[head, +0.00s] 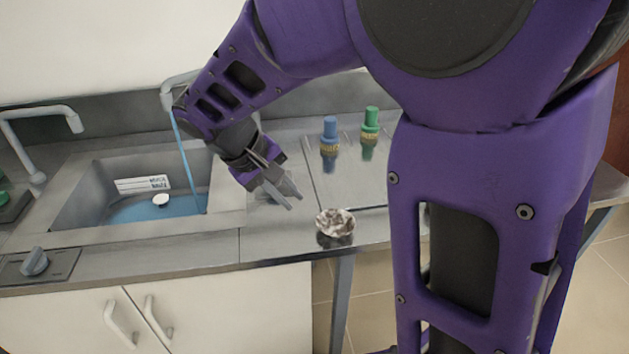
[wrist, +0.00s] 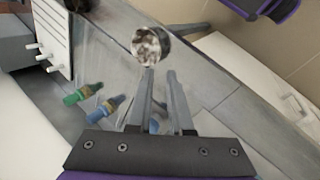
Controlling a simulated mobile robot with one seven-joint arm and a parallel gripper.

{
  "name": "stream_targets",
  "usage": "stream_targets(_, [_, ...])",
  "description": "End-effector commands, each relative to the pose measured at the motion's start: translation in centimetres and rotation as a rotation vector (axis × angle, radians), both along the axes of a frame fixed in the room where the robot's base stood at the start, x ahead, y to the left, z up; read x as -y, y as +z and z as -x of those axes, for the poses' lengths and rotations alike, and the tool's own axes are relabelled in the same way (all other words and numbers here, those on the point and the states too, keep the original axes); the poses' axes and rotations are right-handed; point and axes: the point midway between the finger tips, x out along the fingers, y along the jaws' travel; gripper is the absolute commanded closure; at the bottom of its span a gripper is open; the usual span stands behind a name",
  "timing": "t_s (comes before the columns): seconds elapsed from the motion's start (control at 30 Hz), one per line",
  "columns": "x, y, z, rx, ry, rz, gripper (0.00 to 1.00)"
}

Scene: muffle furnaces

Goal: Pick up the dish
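The dish (head: 335,223) is a small round bowl with a mottled white and brown look. It sits on the steel counter near its front edge. In the wrist view the dish (wrist: 150,46) shows just beyond the fingertips, a little left of the line between them. My gripper (head: 294,200) is left of the dish and apart from it in the head view. In the wrist view its two fingers (wrist: 159,76) are parallel with a gap between them, and nothing is held there.
A sink (head: 88,222) with blue water and a faucet (head: 40,112) is at left. The counter's front edge (head: 270,258) runs close to the dish.

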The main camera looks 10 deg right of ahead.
Motion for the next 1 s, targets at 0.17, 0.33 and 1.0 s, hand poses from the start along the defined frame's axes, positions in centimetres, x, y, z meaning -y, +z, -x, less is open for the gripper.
stream_targets(0.17, [1.9,-3.9,-0.7,-0.003,-0.002,0.001,0.81])
stream_targets(0.33, [3.5,-6.9,-1.4,-0.002,-0.003,0.001,0.81])
stream_targets(1.0, [6.5,-13.0,-3.1,0.0,-0.002,0.001,0.81])
